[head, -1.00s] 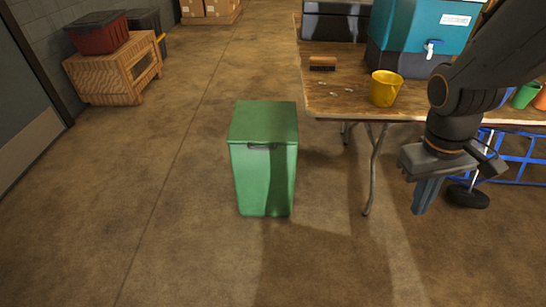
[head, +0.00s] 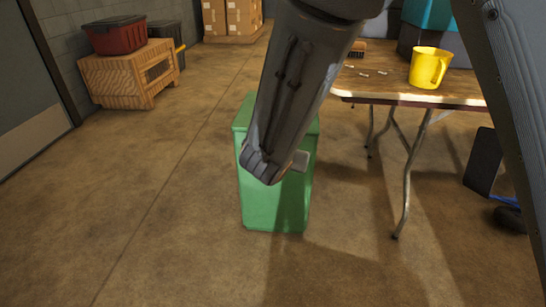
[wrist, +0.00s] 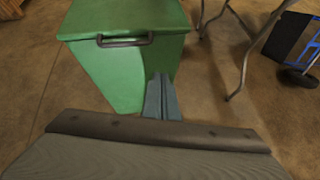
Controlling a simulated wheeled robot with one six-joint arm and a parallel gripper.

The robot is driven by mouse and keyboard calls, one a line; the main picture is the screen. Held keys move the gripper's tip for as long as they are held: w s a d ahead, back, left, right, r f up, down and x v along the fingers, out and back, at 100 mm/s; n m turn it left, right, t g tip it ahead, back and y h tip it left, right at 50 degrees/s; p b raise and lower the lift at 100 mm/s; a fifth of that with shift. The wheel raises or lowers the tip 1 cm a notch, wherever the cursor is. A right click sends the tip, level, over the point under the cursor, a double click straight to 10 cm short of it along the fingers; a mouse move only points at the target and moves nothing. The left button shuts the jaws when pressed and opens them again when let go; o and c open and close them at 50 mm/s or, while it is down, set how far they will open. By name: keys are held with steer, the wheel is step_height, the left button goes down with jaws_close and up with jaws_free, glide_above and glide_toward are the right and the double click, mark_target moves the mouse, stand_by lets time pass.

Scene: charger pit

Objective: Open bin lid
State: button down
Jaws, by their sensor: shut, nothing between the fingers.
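The green bin (head: 272,208) stands upright on the floor, left of the table, with its lid (head: 243,112) down. In the head view my arm hides much of its front and top. In the wrist view the bin (wrist: 108,72) fills the upper middle, with the lid (wrist: 125,15) shut and a dark handle (wrist: 124,41) along its front edge. My gripper (wrist: 160,82) is shut and empty. In the picture its fingers lie below and right of the handle, in front of the bin's right side, apart from the handle. Whether they touch the bin I cannot tell.
A wooden crate (head: 125,76) with a red bin (head: 115,36) stands back left. Floor left of the bin is clear.

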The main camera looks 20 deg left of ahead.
steer(key=a+f+n+y+b, duration=0.1)
steer(key=a+f+n+y, duration=0.15)
steer(key=a, duration=0.35)
steer(key=b+x, duration=0.3)
steer(key=x, duration=0.6)
steer(key=shift+w+r+n+h, duration=0.15)
steer(key=shift+r+h, duration=0.05)
steer(key=shift+r, duration=0.8)
steer(key=shift+w+r+n+h, duration=0.1)
steer(key=shift+w+r+h, duration=0.05)
steer(key=shift+r, duration=0.8)
steer(key=shift+d+r+p, duration=0.1)
steer(key=shift+p, duration=0.2)
